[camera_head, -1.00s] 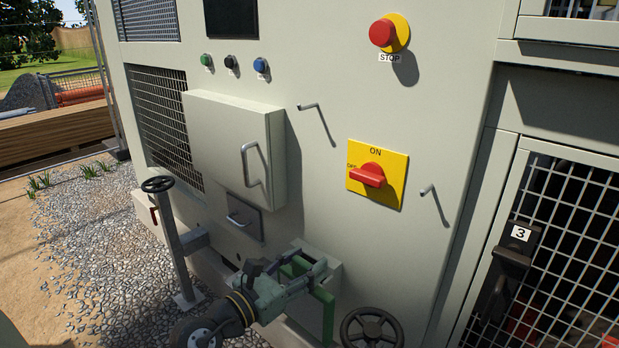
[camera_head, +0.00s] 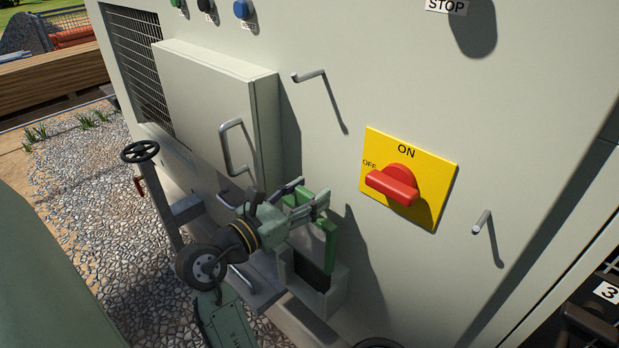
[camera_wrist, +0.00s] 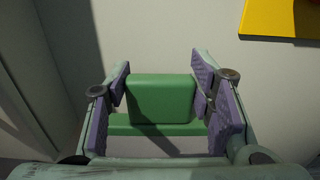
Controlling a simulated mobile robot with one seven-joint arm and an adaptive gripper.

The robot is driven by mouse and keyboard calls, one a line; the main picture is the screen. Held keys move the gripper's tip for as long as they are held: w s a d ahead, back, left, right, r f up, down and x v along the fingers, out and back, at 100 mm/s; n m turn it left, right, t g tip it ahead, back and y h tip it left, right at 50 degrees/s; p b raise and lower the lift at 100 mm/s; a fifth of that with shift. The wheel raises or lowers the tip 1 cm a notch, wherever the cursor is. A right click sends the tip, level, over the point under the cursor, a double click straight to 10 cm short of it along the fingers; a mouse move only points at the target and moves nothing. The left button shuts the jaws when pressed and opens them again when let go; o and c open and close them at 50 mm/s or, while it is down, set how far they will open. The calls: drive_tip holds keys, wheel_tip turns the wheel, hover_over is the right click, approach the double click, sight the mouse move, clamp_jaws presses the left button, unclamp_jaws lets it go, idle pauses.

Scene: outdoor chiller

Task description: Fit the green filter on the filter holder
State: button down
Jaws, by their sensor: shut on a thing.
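The green filter (camera_head: 331,245) is an upright green frame low in front of the chiller panel. My gripper (camera_head: 308,199) is shut on its top part. The wrist view shows the filter's green block (camera_wrist: 160,98) between the purple finger pads, with a wider green bar below it. A grey box-like holder (camera_head: 334,298) with a dark inside is directly below the filter. Whether the filter's lower end is inside it or just in front of or above it, I cannot tell.
Metal pegs stick out of the panel at upper left (camera_head: 310,75) and right (camera_head: 482,223). A yellow plate with a red switch (camera_head: 395,188) is between them. A white cabinet (camera_head: 205,110) with a handle and a black handwheel (camera_head: 140,151) are to the left.

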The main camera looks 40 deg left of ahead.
drive_tip(key=shift+a+r, duration=0.1)
drive_tip(key=shift+s, duration=0.1)
idle(0.3)
drive_tip(key=b, duration=0.2)
hover_over(304, 236)
drive_tip(key=shift+w+f, duration=0.2)
drive_tip(key=shift+f, duration=1.3)
drive_tip(key=shift+w+f, duration=0.15)
drive_tip(key=shift+f, duration=1.3)
drive_tip(key=shift+f+b, duration=0.6)
drive_tip(key=shift+f, duration=2.25)
